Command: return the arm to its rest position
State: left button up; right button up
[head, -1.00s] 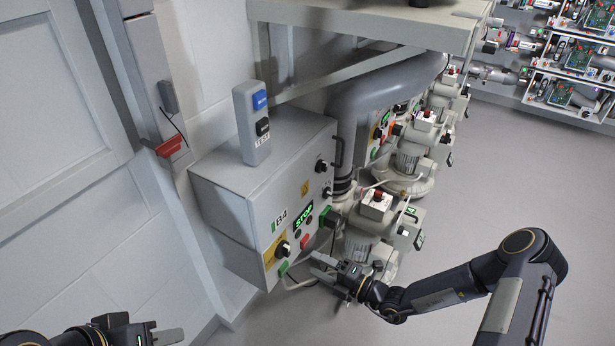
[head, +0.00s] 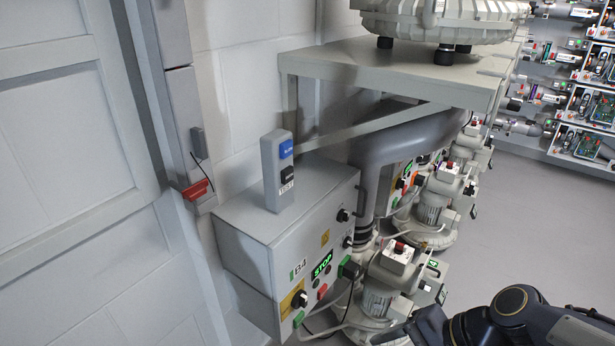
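My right arm (head: 515,305) shows at the lower right, its dark links low in the picture and cut off by the bottom edge. My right gripper is not in view. My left arm and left gripper are not in view either. The grey control box labelled B4 (head: 290,240) hangs at the centre left, with a green STOP display (head: 322,266), a yellow-backed rotary switch (head: 298,300) and several buttons. A small grey pendant (head: 277,170) with a blue and a black button stands on top of the box. My visible arm is apart from the box.
Several pale blowers (head: 385,285) line up right of the box along a thick grey pipe (head: 400,145). A grey shelf (head: 400,75) carrying a larger machine (head: 445,15) juts out above. A rack (head: 585,110) stands at the far right. The floor (head: 540,220) at the right is open.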

jog(key=s+d+r+n+t+h, duration=0.2)
jog(key=s+d+n+t+h, duration=0.2)
jog(key=s+d+n, duration=0.3)
notch_tip(320, 180, up, 14)
jog(key=w+p, duration=0.1)
jog(key=p, duration=1.3)
jog(key=shift+a+n+g, duration=0.3)
jog(key=shift+a, duration=0.15)
jog(key=shift+w, duration=0.1)
